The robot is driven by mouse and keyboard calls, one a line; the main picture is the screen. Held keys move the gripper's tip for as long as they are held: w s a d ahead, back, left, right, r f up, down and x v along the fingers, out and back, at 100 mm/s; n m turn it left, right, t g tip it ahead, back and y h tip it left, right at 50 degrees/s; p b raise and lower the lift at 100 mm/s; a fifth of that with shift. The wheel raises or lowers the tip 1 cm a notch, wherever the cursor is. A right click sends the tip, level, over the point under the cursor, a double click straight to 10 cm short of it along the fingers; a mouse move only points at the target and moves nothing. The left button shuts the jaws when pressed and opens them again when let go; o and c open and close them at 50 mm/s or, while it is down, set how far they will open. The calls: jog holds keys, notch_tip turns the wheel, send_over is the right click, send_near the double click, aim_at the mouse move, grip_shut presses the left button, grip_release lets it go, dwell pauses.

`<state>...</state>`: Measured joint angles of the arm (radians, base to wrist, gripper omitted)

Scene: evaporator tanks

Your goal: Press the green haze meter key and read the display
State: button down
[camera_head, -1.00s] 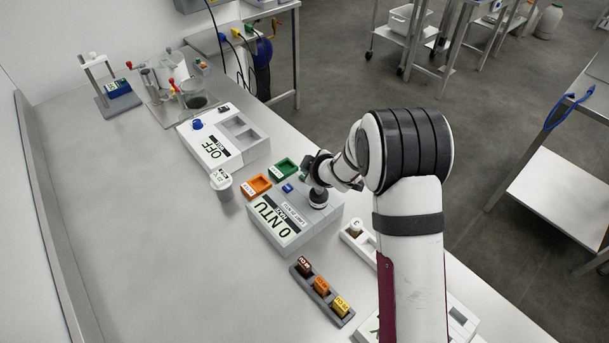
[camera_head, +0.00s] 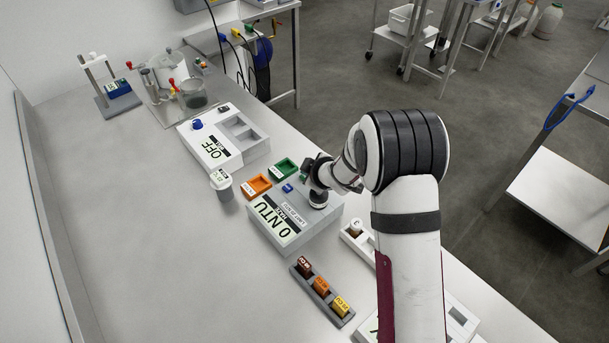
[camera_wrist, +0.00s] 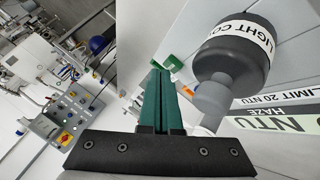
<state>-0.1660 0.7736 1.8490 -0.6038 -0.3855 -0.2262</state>
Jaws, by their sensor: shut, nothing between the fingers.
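The haze meter (camera_head: 272,239) is a grey box on the bench; its display (camera_head: 270,218) reads 0 NTU. A blue button (camera_head: 288,188) sits on its far part. A dark round light cover (camera_head: 318,199) stands on its right side and fills the upper right of the wrist view (camera_wrist: 233,52). My gripper (camera_wrist: 160,75) is shut and empty, its dark green fingers beside the cover. In the head view it is over the meter's far right end, partly hidden by my wrist. I cannot make out a green key for certain; a small green patch (camera_wrist: 187,91) shows beside the fingers.
Green (camera_head: 284,168) and orange (camera_head: 257,186) trays lie beyond the meter. A white device (camera_head: 222,140) reading OFF and a lidded cup (camera_head: 221,184) stand farther back. A rack (camera_head: 321,291) of coloured blocks lies in front. The bench's left side is clear.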

jog(key=shift+f, duration=0.45)
dwell(0.4)
dwell(0.3)
jog(key=shift+r, duration=0.85)
jog(key=shift+r, duration=2.5)
